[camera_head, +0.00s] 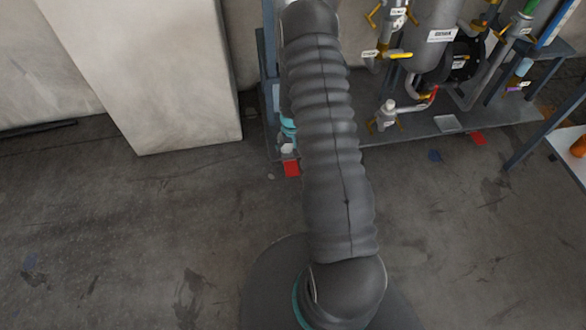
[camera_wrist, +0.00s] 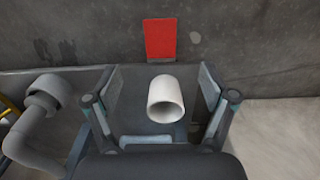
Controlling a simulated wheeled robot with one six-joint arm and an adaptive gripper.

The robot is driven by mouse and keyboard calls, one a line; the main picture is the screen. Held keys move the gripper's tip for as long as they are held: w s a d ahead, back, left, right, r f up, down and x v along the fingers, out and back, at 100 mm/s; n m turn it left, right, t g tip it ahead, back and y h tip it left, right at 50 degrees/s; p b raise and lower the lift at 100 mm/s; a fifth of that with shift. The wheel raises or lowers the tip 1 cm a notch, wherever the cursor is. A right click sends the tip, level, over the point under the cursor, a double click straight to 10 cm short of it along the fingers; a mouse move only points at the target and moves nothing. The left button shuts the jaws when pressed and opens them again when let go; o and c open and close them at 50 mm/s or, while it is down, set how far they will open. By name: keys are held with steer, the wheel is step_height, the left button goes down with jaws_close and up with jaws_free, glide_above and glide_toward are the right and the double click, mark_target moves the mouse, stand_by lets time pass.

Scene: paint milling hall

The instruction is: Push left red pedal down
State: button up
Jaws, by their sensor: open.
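The left red pedal (camera_head: 291,168) is a small flat red plate low at the front edge of the metal skid, just left of my arm. In the wrist view the red pedal (camera_wrist: 160,38) stands at the top centre, beyond the fingertips. A second red pedal (camera_head: 479,138) lies to the right along the skid's front. My gripper (camera_wrist: 160,97) is open, its two fingers wide apart. A white round tube end (camera_wrist: 165,100) shows between the fingers with clear gaps on both sides. My gripper is mostly hidden behind my arm in the head view.
The metal skid (camera_head: 400,133) carries a grey tank, pipes and valves. A grey pipe elbow (camera_wrist: 42,95) is left of my gripper in the wrist view. A pale block (camera_head: 150,75) stands left; the floor in front is mostly open.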

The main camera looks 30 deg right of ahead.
mark_target(292, 172)
step_height(292, 172, down, 12)
steer(key=shift+r, duration=0.1)
stand_by(0.5)
